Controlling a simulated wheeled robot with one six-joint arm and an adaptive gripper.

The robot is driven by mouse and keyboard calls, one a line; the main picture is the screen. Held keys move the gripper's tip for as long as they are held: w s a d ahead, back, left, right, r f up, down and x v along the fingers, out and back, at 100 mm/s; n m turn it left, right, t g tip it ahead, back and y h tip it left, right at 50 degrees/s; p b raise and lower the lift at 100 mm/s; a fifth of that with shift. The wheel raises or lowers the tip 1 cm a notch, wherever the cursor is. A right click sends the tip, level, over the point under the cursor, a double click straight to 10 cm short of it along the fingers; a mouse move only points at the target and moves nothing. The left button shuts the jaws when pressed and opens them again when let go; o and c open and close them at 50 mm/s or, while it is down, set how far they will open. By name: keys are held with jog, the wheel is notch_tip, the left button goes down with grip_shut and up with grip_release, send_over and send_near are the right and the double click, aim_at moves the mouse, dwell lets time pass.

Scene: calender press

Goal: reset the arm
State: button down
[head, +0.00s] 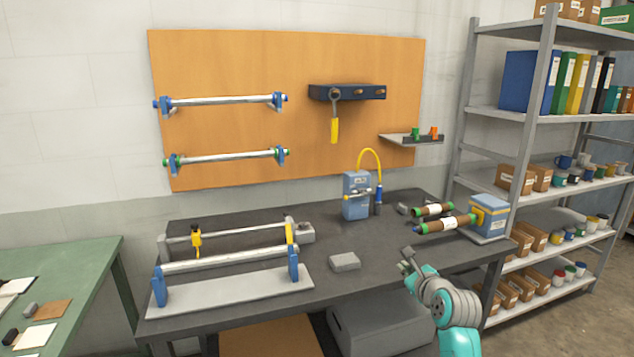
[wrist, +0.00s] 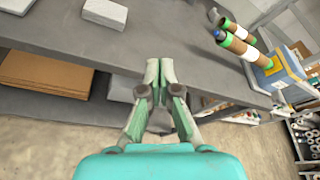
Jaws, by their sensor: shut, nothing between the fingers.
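My gripper (head: 406,260) is at the front edge of the dark workbench, toward its right side, with my teal and grey arm rising from the lower right. In the wrist view my gripper (wrist: 159,72) points toward the bench's front edge. Its two pale green fingers are together at the tips with nothing between them. It touches no object that I can see.
The dark bench (head: 350,285) holds a roller press (head: 225,265), a grey block (head: 345,262), a blue device (head: 357,195) and brown rolls (head: 445,224) by a blue box (head: 488,216). A shelf rack (head: 540,130) stands right. A green table (head: 75,260) is left.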

jog(key=s+a+f+n+h, duration=0.1)
jog(key=s+a+f+n, duration=0.2)
jog(key=s+f+n, duration=1.4)
jog(key=s+f, duration=0.2)
jog(key=s, duration=0.9)
jog(key=s+f+n+h, duration=0.1)
jog(key=s+f, duration=0.2)
jog(key=s, duration=0.8)
jog(key=s+f+n, duration=0.1)
jog(key=s+f, duration=0.2)
jog(key=s, duration=0.9)
jog(key=s+r+n, duration=0.4)
jog(key=s+r, duration=0.1)
jog(key=s, duration=0.3)
jog(key=s+a+r+n, duration=0.1)
jog(key=s+r+n, duration=0.4)
jog(key=s, duration=0.3)
jog(key=shift+a+r, duration=0.3)
